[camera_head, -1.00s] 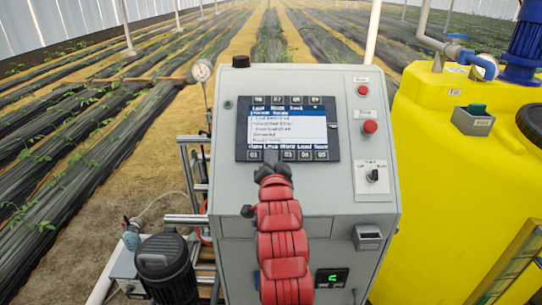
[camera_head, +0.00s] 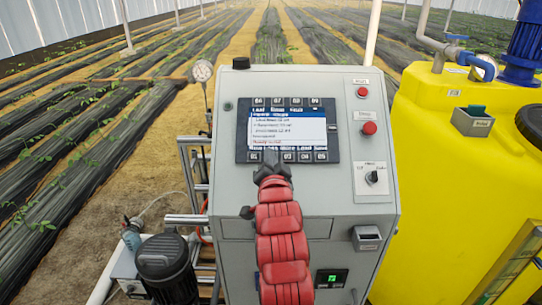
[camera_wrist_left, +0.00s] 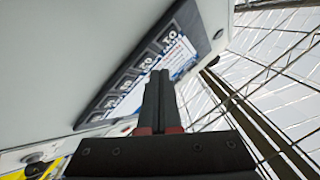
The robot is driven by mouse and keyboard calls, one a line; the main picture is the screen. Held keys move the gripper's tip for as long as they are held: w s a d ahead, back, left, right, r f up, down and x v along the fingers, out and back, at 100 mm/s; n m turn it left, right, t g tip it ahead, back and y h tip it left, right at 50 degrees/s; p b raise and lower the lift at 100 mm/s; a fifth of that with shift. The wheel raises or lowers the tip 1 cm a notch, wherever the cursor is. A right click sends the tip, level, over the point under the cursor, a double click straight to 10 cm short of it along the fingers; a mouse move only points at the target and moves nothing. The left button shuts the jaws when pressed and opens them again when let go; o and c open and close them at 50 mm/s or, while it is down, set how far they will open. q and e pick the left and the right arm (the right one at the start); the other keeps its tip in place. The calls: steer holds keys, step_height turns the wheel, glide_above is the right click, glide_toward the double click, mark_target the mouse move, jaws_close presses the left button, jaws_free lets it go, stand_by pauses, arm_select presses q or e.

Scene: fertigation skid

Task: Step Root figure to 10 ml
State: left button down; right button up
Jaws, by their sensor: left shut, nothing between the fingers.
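The control panel's screen (camera_head: 287,130) sits on the grey cabinet (camera_head: 260,225), with a row of keys above and below a white menu list. Small text lines show on it, too small to read surely. My left gripper (camera_head: 271,156) is shut and empty, its tips at the lower key row, left of the middle. I cannot tell whether they touch a key. In the left wrist view the shut fingers (camera_wrist_left: 158,78) point at the screen unit (camera_wrist_left: 150,68) and cover part of its key row. My right gripper is not in view.
Red buttons (camera_head: 369,128) and a rotary switch (camera_head: 372,177) are on the cabinet's right side. A yellow tank (camera_head: 450,190) stands close at the right. A dark motor (camera_head: 166,268) and a gauge (camera_head: 202,71) are at the left.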

arm_select(q)
steer(key=shift+r, duration=0.1)
steer(key=shift+s+r+p, duration=0.15)
steer(key=shift+r+p, duration=0.1)
steer(key=shift+p, duration=0.05)
steer(key=s+r+p, duration=0.2)
steer(key=s+r, duration=0.1)
stand_by(1.5)
